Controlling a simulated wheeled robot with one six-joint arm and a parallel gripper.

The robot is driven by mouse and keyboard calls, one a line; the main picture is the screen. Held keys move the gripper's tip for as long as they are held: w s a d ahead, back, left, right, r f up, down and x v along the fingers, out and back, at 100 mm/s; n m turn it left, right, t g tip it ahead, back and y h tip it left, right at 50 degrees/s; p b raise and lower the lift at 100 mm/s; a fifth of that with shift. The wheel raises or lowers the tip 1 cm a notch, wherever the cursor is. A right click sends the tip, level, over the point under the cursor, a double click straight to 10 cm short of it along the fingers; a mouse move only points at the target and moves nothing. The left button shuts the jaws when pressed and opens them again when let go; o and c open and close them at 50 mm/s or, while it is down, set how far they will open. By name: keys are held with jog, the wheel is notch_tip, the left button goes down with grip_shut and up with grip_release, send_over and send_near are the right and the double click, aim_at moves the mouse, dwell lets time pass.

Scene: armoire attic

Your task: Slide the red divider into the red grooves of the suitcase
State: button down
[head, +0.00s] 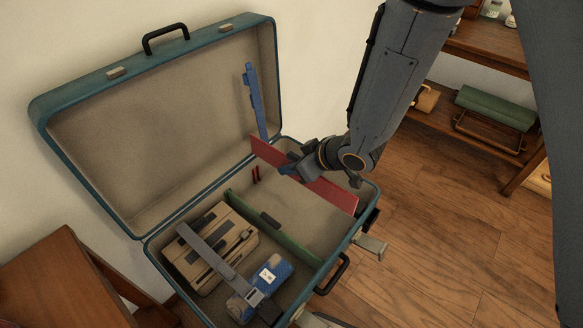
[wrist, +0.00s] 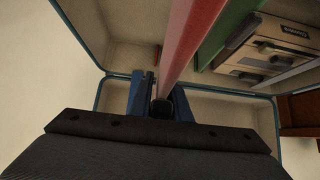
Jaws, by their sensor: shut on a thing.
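The long flat red divider (head: 333,191) is held by my gripper (head: 290,168) at the right side of the open teal suitcase (head: 157,249). It slants from the hinge side down toward the front right. In the wrist view the red divider (wrist: 192,40) runs away from between the blue fingers of my gripper (wrist: 160,100), which are shut on it. The red grooves (head: 256,174) show as short red marks on the inner back wall, to the left of the divider. One red groove mark (wrist: 157,56) also shows in the wrist view, left of the divider.
A green divider (head: 285,242) stands across the suitcase. Left of it lie a beige case (head: 210,247) under a grey strap and a blue bundle (head: 272,275). A blue strip (head: 255,100) is at the lid's right side. The compartment right of the green divider looks empty.

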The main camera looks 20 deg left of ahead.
aim_at(295, 179)
jog(key=shift+d+r+p, duration=0.1)
jog(key=shift+d+p, duration=0.05)
jog(key=shift+p, duration=0.2)
jog(key=shift+f+b, duration=1.95)
jog(key=shift+f, duration=1)
jog(key=shift+p, duration=0.6)
jog(key=shift+f+b, duration=2.45)
jog(key=shift+f, duration=1.65)
jog(key=c, duration=1.6)
grip_release()
jog(key=shift+o, duration=0.2)
